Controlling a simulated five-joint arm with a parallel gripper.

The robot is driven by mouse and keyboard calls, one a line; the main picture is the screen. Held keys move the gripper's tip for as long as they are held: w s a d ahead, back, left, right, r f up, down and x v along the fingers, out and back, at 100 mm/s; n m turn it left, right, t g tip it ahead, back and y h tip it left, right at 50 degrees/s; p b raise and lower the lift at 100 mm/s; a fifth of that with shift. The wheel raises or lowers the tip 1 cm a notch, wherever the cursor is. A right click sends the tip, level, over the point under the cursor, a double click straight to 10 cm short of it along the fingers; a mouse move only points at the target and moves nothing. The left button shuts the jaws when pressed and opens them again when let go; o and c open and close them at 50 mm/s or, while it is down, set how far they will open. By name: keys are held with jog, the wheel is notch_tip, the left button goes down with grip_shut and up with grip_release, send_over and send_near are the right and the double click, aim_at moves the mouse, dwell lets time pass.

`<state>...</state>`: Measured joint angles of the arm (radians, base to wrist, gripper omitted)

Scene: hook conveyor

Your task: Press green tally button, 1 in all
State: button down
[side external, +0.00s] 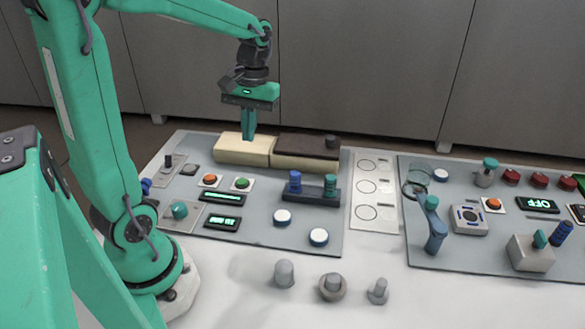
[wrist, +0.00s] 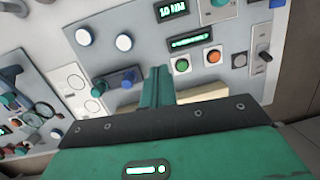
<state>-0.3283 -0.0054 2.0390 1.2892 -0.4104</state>
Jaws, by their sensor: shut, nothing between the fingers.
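The green tally button (side external: 242,183) is a round green cap on a white square plate on the left grey panel, next to an orange button (side external: 210,180). In the wrist view the green button (wrist: 182,65) shows just right of my fingertips, unobstructed. My gripper (side external: 249,138) points down with its fingers together and nothing between them. In the side view its tips overlap the cream block behind the green button. The wrist view also shows my closed fingers (wrist: 158,72). The exact height of the tips is hard to tell.
A cream block (side external: 240,150) and a dark-topped block (side external: 306,150) stand along the panel's back edge. Two blue-and-teal posts on a dark base (side external: 311,190) stand right of the button. Small green-lit displays (side external: 222,197) lie in front. Another crowded panel (side external: 460,250) is at right.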

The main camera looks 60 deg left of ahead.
aim_at(242, 179)
jog(key=w+a+f+n+g+h, duration=0.1)
jog(key=a+f+n+g+h, duration=0.2)
jog(key=a+f+n, duration=0.3)
jog(key=shift+a+f+g, duration=0.7)
jog(key=shift+a+f, duration=0.3)
jog(key=shift+a, duration=0.45)
jog(key=shift+f, duration=0.1)
jog(key=shift+f, duration=4.3)
jog(key=shift+f, duration=0.15)
jog(key=shift+f, duration=0.25)
jog(key=shift+a+f, duration=0.1)
jog(key=shift+f, duration=0.35)
jog(key=shift+r, duration=0.85)
